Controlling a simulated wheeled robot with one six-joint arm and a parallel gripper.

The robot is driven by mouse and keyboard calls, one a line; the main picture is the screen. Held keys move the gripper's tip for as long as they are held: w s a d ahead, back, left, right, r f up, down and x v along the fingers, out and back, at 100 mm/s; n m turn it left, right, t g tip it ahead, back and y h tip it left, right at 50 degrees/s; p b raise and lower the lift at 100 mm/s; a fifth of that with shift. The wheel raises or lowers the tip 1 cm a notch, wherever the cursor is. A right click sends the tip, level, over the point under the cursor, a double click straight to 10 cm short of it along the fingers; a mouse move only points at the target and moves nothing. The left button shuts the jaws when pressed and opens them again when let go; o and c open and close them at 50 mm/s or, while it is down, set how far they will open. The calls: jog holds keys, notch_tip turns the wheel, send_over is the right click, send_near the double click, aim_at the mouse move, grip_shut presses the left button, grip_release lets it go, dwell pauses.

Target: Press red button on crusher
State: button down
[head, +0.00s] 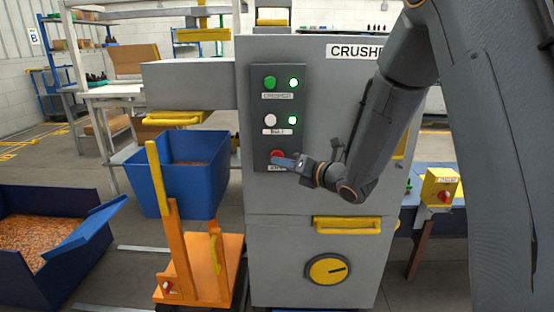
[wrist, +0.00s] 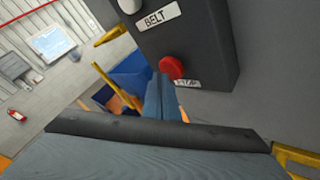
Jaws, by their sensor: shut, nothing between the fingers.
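The crusher (head: 330,190) is a tall grey machine with a sign partly hidden by my arm. Its dark control panel (head: 260,130) carries a green button (head: 270,83), a white button (head: 270,120), two lit green lamps and the red button (head: 278,155) at the bottom. The red button also shows in the wrist view (wrist: 172,68), above a label only partly visible. My gripper (head: 284,163) is shut and empty, its fingertips right at the red button's lower side. In the wrist view the blue fingers (wrist: 160,95) end just beside the button; I cannot tell whether they touch.
A blue container (head: 40,215) of orange bits is at far left. A yellow box with a red button (head: 441,188) stands right. Yellow handles (head: 347,225) protrude from the crusher.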

jog(key=shift+w+b, duration=0.3)
jog(key=shift+w, duration=0.15)
dwell(0.5)
jog(key=shift+s, duration=0.9)
jog(key=s, duration=0.5)
jog(key=shift+a+b, duration=0.1)
jog(key=shift+b, duration=0.25)
dwell(0.5)
